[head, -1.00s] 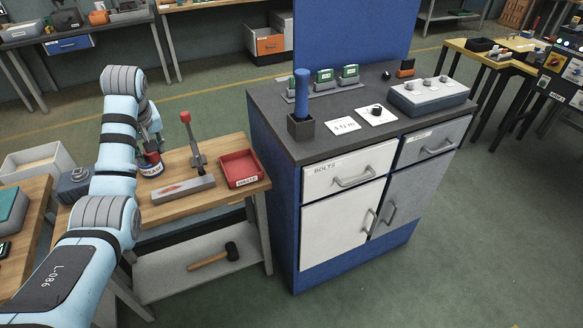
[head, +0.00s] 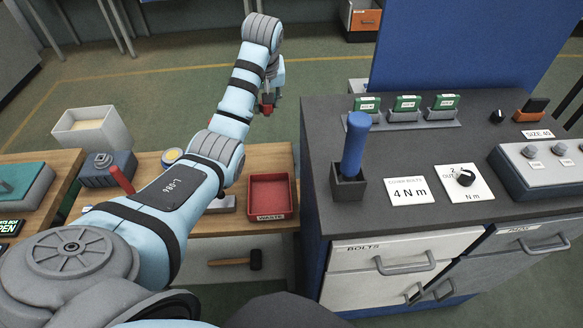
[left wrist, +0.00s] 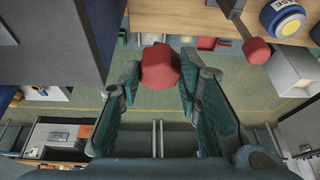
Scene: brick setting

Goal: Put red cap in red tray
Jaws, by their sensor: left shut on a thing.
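My left gripper (head: 267,104) is raised past the far edge of the wooden bench, beyond the red tray in the head view. It is shut on the red cap (left wrist: 160,68), which sits between its fingertips in the left wrist view. In the head view only a small red part of the cap shows at the fingertips. The red tray (head: 271,214), labelled WASTE, lies on the bench's right end and looks empty. The cap is apart from the tray. My right gripper is not in view.
A blue cabinet (head: 312,190) with a dark top stands close right of the tray.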

